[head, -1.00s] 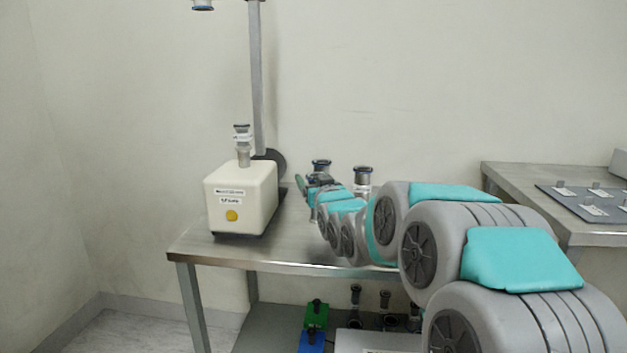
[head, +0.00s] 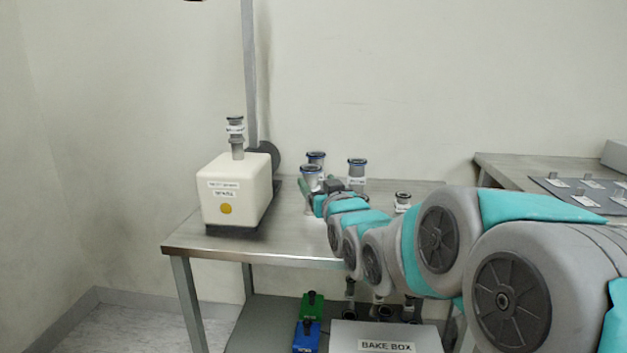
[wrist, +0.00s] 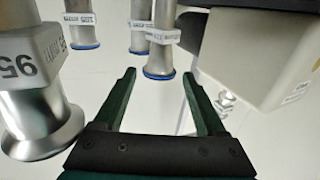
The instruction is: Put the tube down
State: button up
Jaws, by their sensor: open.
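My gripper (wrist: 159,76) is open, with no tube between its dark green fingers. In the head view, its end (head: 306,188) is over the steel table, beside a metal tube with a blue-rimmed top (head: 311,180). A second tube (head: 316,158) stands just behind, and another tube (head: 357,172) stands to the right. A shorter tube (head: 403,198) is partly hidden by my arm. The wrist view shows several labelled tubes, one close at the left marked 95 (wrist: 28,85). Which tube the task means I cannot tell.
A cream pump box (head: 235,190) with a fitting on top stands at the table's left. A grey post (head: 249,80) rises behind it. The steel table (head: 200,240) is bare at its front left. A shelf below holds green and blue (head: 306,338) items and a bake box (head: 386,335).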

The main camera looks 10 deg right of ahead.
jog(key=shift+s+d, duration=0.1)
jog(key=shift+s, duration=1.2)
